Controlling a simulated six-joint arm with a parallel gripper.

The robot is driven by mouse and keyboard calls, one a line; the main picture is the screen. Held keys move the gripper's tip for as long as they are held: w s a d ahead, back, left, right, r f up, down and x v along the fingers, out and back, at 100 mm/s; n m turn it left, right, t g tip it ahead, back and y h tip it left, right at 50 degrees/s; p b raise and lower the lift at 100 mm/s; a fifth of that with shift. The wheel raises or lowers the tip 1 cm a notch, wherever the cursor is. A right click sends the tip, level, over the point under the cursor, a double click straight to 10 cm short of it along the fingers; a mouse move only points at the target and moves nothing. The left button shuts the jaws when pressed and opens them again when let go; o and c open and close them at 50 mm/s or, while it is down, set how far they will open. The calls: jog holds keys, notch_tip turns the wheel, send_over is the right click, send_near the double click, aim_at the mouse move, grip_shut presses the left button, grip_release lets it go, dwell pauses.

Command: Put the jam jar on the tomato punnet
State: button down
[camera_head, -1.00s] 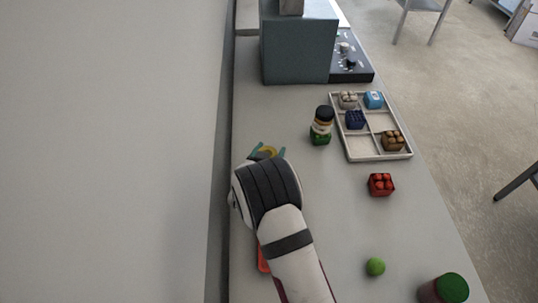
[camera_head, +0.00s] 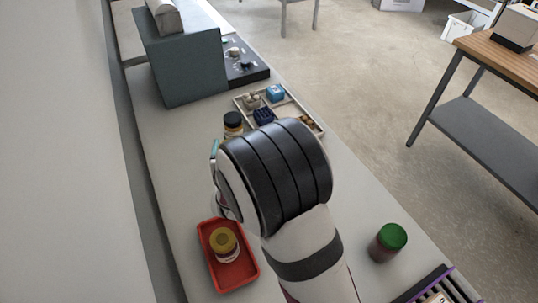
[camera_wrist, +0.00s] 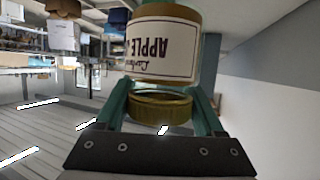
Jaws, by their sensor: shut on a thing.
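My gripper (camera_wrist: 160,96) is shut on the jam jar (camera_wrist: 163,50), at its gold lid (camera_wrist: 163,106). In the wrist view the jar's white label reads "APPLE" upside down in the picture, and a teal finger stands on each side of the lid. In the head view my arm hides the held jar; only a bit of a teal finger (camera_head: 214,149) shows at the left of my wrist. The tomato punnet, a small red box in the earlier head view, is hidden now, with my arm over that part of the table.
A red tray (camera_head: 248,285) with a gold-lidded jar (camera_head: 224,241) stands at front left. A green-lidded jar (camera_head: 388,242) is at right, near a dark crate (camera_head: 450,284). Behind my wrist are a dark-lidded jar (camera_head: 233,120) and a divided tray (camera_head: 312,121) of small goods.

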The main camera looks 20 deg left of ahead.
jog(key=w+d+r, duration=0.2)
jog(key=w+d, duration=0.1)
jog(key=d, duration=0.6)
jog(key=w+d+r+h, duration=0.1)
jog(key=w+d, duration=0.3)
jog(key=d, duration=0.6)
jog(key=w+d+r, duration=0.2)
jog(key=w+d, duration=0.1)
jog(key=d, duration=0.6)
jog(key=shift+m, duration=0.4)
jog(key=a+f, duration=0.3)
jog(key=w+a+f, duration=0.1)
jog(key=a+f, duration=0.3)
jog(key=w+a+f, duration=0.1)
jog(key=a+f, duration=0.2)
jog(key=a, duration=0.1)
jog(key=shift+w+f, duration=0.2)
jog(key=shift+f, duration=0.45)
jog(key=shift+f, duration=0.15)
grip_release()
